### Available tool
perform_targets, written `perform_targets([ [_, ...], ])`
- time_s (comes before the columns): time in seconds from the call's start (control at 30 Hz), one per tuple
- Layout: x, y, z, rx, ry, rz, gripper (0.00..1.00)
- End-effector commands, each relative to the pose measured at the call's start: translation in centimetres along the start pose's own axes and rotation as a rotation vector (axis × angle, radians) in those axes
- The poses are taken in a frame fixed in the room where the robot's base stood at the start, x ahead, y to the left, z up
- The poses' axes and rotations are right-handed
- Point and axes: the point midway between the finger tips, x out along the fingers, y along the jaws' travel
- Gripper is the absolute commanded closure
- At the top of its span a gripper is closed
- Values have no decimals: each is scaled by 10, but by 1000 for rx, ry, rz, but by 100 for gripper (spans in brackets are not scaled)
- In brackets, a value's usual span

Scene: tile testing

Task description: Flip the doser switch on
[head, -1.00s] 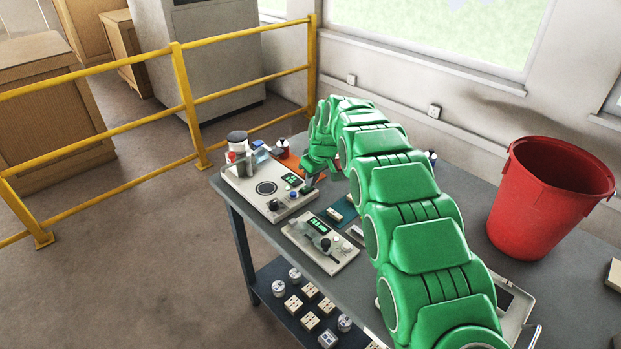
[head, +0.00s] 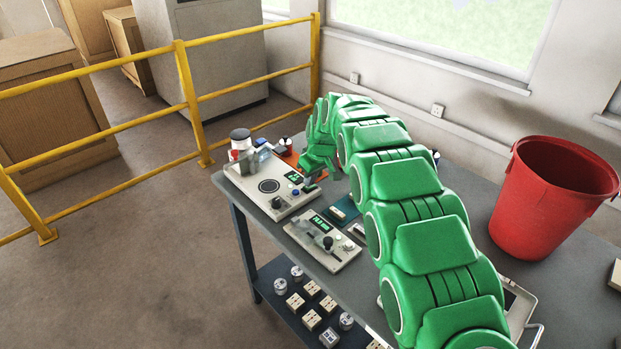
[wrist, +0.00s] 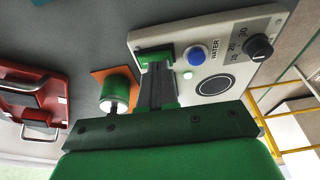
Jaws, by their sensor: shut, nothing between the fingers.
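The doser (head: 247,181) is a pale box at the far left end of the grey table. In the wrist view the doser (wrist: 226,47) shows a "WATER" label, the blue button (wrist: 196,55) and the knob (wrist: 258,47). In the head view my gripper (head: 312,184) is at the doser's right edge.
A second panel with a display (head: 325,240) lies nearer on the table. An orange mat (wrist: 113,80) with a green-and-white cylinder (wrist: 115,95) is beside my fingers. A red case (wrist: 35,97) and red bin (head: 550,200) are further off. A yellow rail (head: 185,85) stands beyond the table.

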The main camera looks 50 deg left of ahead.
Motion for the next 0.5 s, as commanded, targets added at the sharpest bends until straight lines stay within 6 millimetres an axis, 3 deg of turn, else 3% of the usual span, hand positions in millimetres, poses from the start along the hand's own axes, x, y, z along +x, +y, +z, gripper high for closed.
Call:
perform_targets([
  [0.23, -15, 3, -4, 1, 0, 1, 100],
  [0.5, -62, 10, -11, 0, 1, 2, 100],
])
